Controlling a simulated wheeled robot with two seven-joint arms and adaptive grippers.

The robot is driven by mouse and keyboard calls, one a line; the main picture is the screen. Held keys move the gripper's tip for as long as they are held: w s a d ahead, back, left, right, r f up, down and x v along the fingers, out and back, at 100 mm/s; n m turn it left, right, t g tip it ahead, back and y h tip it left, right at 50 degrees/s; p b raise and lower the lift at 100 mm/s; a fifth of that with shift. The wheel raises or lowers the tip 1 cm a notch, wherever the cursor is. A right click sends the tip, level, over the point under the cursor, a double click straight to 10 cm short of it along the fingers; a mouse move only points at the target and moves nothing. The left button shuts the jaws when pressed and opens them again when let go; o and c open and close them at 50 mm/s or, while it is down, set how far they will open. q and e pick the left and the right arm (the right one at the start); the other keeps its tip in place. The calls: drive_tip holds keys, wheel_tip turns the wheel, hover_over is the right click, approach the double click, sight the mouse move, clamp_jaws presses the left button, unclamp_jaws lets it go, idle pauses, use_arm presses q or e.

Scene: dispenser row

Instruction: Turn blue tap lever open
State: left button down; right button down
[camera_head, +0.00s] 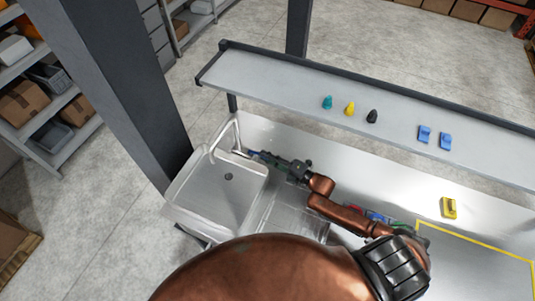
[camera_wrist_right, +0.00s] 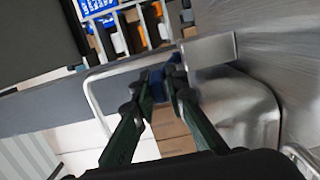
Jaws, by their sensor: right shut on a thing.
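The chrome tap (camera_head: 214,147) stands at the back edge of the steel sink (camera_head: 192,205), and its bent spout also shows in the wrist view (camera_wrist_right: 88,98). The blue tap lever (camera_head: 252,152) is small and mostly hidden by my right gripper (camera_head: 264,156). In the wrist view the blue lever (camera_wrist_right: 156,84) sits between the fingertips of my right gripper (camera_wrist_right: 165,76), which is shut on it. How far the lever is turned I cannot tell. My left gripper is not in view.
A raised shelf (camera_head: 270,83) behind the counter holds teal (camera_head: 327,102), yellow (camera_head: 350,108) and black (camera_head: 372,116) pieces and two blue ones (camera_head: 424,134). A yellow item (camera_head: 448,207) lies on the counter. A dark post (camera_head: 120,90) stands left of the sink.

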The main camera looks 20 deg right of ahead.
drive_tip(key=shift+w+r, duration=0.15)
drive_tip(key=shift+r, duration=0.3)
drive_tip(key=c, duration=2.1)
unclamp_jaws()
drive_tip(key=shift+o, duration=0.6)
drive_tip(key=shift+f, duration=0.25)
drive_tip(key=v, duration=1.2)
drive_tip(key=shift+c, duration=0.7)
